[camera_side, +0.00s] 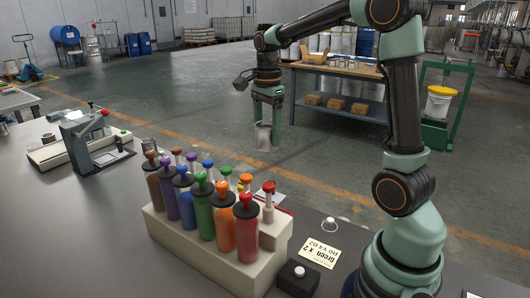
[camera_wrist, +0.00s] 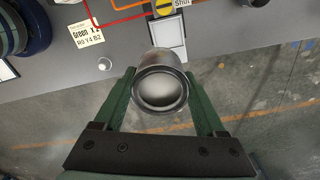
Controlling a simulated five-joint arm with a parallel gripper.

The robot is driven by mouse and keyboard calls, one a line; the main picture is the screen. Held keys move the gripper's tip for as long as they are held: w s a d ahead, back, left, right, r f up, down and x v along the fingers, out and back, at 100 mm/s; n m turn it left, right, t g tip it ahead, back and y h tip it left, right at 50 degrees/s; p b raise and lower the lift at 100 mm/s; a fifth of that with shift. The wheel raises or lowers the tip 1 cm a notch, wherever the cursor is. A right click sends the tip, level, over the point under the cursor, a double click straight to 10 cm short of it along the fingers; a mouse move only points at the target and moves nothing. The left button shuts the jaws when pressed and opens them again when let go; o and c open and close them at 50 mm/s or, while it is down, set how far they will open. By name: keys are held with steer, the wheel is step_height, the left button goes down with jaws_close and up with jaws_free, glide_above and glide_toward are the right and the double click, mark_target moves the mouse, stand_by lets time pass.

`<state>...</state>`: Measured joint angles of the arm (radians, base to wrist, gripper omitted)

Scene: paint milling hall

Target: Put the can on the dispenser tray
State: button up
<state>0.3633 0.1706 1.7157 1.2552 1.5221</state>
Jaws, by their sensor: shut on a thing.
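My gripper (camera_side: 267,97) is shut on a small grey metal can (camera_side: 264,136), which hangs below the fingers in the side view. In the wrist view the can (camera_wrist: 161,88) sits between my two green fingers (camera_wrist: 162,92), with its round end facing the camera. A pale rectangular plate (camera_wrist: 170,36), perhaps the dispenser tray, lies just beyond the can in the wrist view. The can covers its near end, and I cannot tell the height between them. In the side view a cream block (camera_side: 204,259) holds several coloured bottles and hides much of what lies behind it.
A "Green x 2" card (camera_side: 319,250), a small white piece (camera_side: 329,224) and a black button box (camera_side: 298,277) lie near my base. A grey stand device (camera_side: 82,145) is at left.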

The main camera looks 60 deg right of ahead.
steer(key=shift+w+a+f, duration=0.1)
steer(key=shift+w+a, duration=0.1)
steer(key=shift+w, duration=0.35)
steer(key=shift+w+a, duration=0.15)
steer(key=shift+w, duration=0.35)
step_height(320, 180, down, 20)
steer(key=shift+w+r, duration=0.1)
steer(key=shift+w, duration=0.05)
steer(key=o, duration=1.5)
